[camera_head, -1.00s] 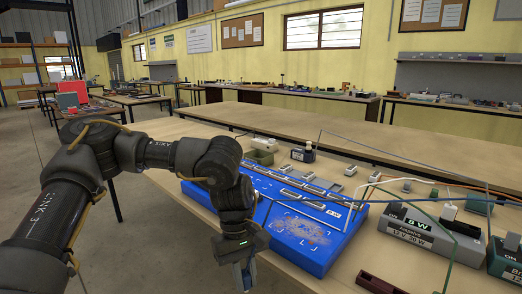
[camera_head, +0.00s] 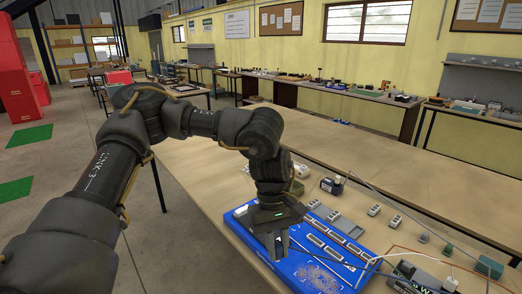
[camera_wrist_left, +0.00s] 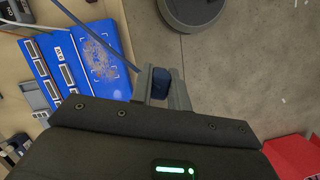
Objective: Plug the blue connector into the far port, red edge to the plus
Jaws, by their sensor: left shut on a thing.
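My left gripper (camera_head: 277,248) is in front of the blue lightbox board (camera_head: 240,223) in the head view and hides part of it. In the left wrist view its jaws (camera_wrist_left: 161,88) are shut on a small dark blue connector (camera_wrist_left: 161,82). A thin blue cable (camera_wrist_left: 95,34) runs to the jaws. Bare floor shows behind the connector in that view, and the board (camera_wrist_left: 118,75) lies to its left. The board carries rows of white-framed slots (camera_head: 326,252) and a speckled patch. The connector's red edge and the port's plus mark cannot be made out.
Grey power units (camera_head: 425,278) stand on the bench at the lower right, with loose cables across them. Small grey blocks and a dark box (camera_head: 332,186) sit behind the board. The bench top (camera_head: 205,165) at the left is clear.

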